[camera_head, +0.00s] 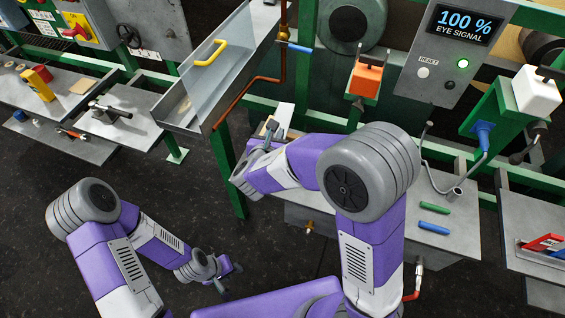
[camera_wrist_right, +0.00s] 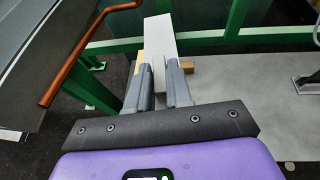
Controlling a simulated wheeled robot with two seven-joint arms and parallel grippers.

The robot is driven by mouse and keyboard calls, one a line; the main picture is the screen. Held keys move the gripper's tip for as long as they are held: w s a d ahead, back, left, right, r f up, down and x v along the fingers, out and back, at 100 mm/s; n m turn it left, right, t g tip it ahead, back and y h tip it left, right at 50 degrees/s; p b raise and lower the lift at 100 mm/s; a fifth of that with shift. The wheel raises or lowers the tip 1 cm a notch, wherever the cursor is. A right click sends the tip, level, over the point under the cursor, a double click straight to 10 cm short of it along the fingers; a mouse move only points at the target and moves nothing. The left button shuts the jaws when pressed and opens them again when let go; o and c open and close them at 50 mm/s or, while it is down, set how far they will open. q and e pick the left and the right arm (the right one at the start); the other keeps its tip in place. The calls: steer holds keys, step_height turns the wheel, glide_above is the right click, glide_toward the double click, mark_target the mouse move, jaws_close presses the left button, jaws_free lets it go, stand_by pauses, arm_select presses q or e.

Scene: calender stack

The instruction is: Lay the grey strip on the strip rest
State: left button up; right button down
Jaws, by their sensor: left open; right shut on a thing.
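My right gripper (camera_head: 265,142) is shut on the grey strip (camera_head: 284,113). In the right wrist view the fingers (camera_wrist_right: 160,73) pinch the pale strip (camera_wrist_right: 160,38), which extends away from me beyond the fingertips. Light wooden pieces, possibly the strip rest (camera_wrist_right: 187,66), show beside and behind the fingers, mostly hidden by them. I cannot tell whether the strip touches the wood. My left gripper (camera_head: 229,279) is open and empty, low over the dark floor at the left.
A grey bench (camera_head: 455,222) holds a green stick (camera_head: 435,208), a blue stick (camera_head: 434,228) and a bent metal crank. A copper pipe (camera_head: 257,80) and a clear guard with a yellow handle (camera_head: 211,53) stand left of the right gripper. A display reads 100 % EYE SIGNAL (camera_head: 463,25).

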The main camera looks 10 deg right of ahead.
mark_target(286, 130)
steer(key=shift+m+g+h, duration=0.5)
steer(key=shift+m+h, duration=0.2)
steer(key=shift+m, duration=0.1)
steer(key=w+d+f+b, duration=0.1)
steer(key=w+d+b, duration=0.1)
steer(key=w+d+f+b, duration=0.1)
steer(key=d+f+b, duration=0.1)
steer(key=shift+w+d, duration=0.15)
steer(key=shift+w, duration=0.25)
steer(key=shift+d+f+b, duration=0.15)
steer(key=shift+f+b, duration=0.2)
steer(key=shift+f, duration=0.05)
step_height(286, 130, down, 9)
steer(key=b, duration=0.3)
steer(key=shift+w+b, duration=0.1)
steer(key=shift+b, duration=0.2)
arm_select(q)
step_height(286, 130, down, 10)
steer(key=shift+r, duration=0.1)
arm_select(e)
steer(key=shift+f+b, duration=0.45)
steer(key=shift+f, duration=0.05)
steer(key=c, duration=1)
jaws_free()
steer(key=shift+c, duration=0.2)
arm_select(q)
steer(key=shift+f, duration=0.45)
